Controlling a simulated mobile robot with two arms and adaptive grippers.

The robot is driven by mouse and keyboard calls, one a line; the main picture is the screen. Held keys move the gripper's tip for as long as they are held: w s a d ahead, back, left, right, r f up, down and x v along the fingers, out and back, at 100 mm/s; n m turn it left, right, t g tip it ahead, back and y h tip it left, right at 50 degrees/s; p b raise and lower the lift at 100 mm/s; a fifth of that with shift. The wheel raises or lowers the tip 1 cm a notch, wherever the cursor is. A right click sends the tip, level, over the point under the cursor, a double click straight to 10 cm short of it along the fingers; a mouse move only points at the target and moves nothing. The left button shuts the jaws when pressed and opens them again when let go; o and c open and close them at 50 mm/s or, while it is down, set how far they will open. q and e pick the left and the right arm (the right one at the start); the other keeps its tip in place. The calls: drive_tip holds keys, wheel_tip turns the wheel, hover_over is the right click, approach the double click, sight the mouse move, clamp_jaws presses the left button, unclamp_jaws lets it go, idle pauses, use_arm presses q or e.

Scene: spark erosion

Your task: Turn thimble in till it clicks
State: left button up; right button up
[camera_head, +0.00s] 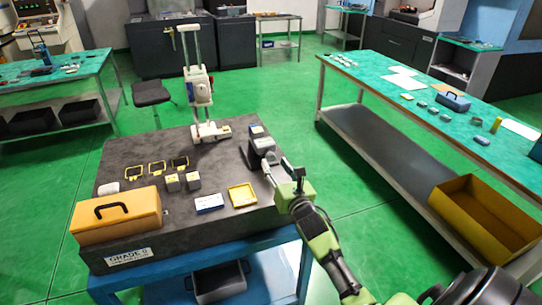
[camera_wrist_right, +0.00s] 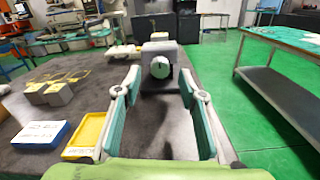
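A dark grey block-shaped device (camera_head: 262,152) stands near the right edge of the granite plate. In the right wrist view the device (camera_wrist_right: 159,48) shows a round, light grey knob (camera_wrist_right: 160,67) facing me; it looks like the thimble, but I see no scale on it. My right gripper (camera_head: 281,171) is at the near side of the device. In the wrist view its teal-padded fingers (camera_wrist_right: 160,76) are spread, with the knob between and ahead of them and gaps on both sides. It holds nothing. My left gripper is not in view.
The granite plate (camera_head: 225,170) also holds a yellow case (camera_head: 118,216), yellow-framed gauges (camera_head: 157,168), grey blocks (camera_head: 193,181), a blue-white box (camera_head: 209,204), a yellow tray (camera_head: 242,195) and a tall white height gauge (camera_head: 200,95). A green-topped bench (camera_head: 390,92) stands across the aisle at right.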

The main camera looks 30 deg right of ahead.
sight(272, 159)
drive_tip(key=shift+p+x, duration=0.3)
drive_tip(key=shift+x, duration=2.1)
clamp_jaws()
